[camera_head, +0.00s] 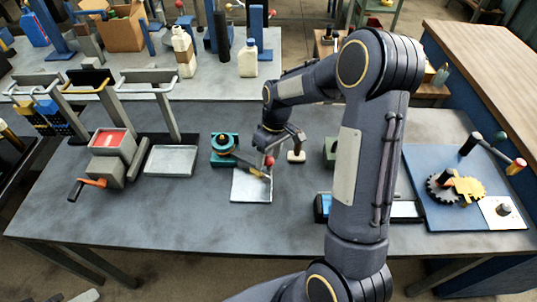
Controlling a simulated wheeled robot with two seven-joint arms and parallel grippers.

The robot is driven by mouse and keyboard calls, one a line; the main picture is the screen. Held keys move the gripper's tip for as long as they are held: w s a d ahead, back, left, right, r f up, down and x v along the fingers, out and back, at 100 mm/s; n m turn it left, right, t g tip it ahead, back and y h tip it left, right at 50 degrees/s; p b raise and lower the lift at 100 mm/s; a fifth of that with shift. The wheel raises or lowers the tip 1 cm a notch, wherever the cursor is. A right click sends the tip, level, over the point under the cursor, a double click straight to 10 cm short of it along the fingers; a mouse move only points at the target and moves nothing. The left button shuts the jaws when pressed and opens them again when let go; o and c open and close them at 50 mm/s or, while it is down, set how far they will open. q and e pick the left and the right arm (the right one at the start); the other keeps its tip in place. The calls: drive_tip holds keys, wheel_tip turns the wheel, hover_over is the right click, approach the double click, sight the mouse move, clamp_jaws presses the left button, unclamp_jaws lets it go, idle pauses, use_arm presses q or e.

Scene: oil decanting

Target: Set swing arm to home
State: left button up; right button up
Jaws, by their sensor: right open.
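The swing arm (243,160) is a dark bar on a teal round pivot base (224,148) in the middle of the table. It points right and toward the front, with its brass-coloured end over a shiny square tray (250,188). A red ball knob (268,161) stands near the arm's outer end. My right gripper (280,147) is open, just above and to the right of the red knob. I cannot tell whether its fingers touch the knob. My left gripper is not in view.
A grey box with a red top and orange crank (92,183) and a shallow tray (171,161) stand left. A blue board with gears (462,215) lies right. My right arm hides part of the table. The front left tabletop (150,215) is clear.

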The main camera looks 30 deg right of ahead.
drive_tip(key=shift+c, duration=0.4)
clamp_jaws()
drive_tip(key=shift+a, duration=0.1)
